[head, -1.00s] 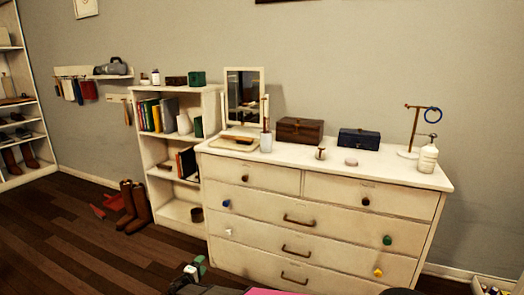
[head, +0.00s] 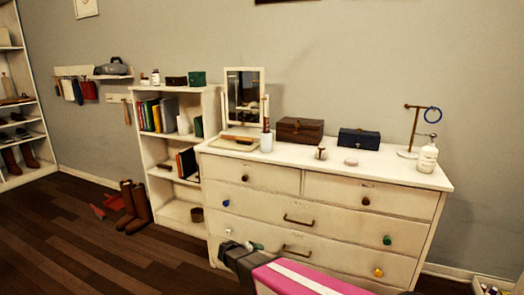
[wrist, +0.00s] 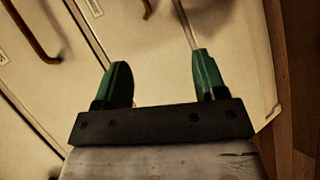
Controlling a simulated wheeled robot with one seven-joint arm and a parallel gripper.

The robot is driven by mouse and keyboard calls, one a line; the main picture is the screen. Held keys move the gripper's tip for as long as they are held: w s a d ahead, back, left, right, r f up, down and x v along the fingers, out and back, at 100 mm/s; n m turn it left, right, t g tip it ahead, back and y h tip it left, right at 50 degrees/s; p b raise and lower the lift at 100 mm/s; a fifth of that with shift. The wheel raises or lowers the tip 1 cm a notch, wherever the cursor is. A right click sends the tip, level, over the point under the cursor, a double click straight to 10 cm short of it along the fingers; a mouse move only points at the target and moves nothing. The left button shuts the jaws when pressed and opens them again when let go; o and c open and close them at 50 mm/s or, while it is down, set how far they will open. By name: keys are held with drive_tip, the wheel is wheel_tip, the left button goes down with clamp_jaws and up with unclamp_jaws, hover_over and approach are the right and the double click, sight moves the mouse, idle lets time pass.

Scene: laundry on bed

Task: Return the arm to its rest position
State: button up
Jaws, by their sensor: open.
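My gripper (wrist: 163,82) shows in the wrist view with its two green fingers spread apart. It is open, and nothing sits between the fingers. The pale drawer fronts of the dresser (wrist: 150,40) fill the view beyond it. In the head view my arm (head: 285,275), with a pink and white link, rises from the bottom edge in front of the lower drawers of the white dresser (head: 265,208). The fingers are small and mostly hidden there.
A bookshelf (head: 165,150) stands left of the dresser, with brown boots (head: 137,207) on the floor beside it. The dresser top holds a mirror, a brown box (head: 299,130), a blue box (head: 359,138) and a white bottle (head: 428,158).

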drive_tip(key=s+d+r+m+g+y, duration=0.3)
drive_tip(key=s+d+r+y, duration=0.2)
drive_tip(key=s+d, duration=0.3)
drive_tip(key=s+d+r+m+g+y, duration=0.3)
drive_tip(key=s+d+r+y, duration=0.2)
drive_tip(key=d, duration=0.8)
wheel_tip(320, 180, up, 3)
drive_tip(key=s, duration=0.2)
drive_tip(key=shift+s+d+m+g, duration=0.3)
drive_tip(key=shift+s+d+g, duration=0.05)
drive_tip(key=shift+g, duration=0.05)
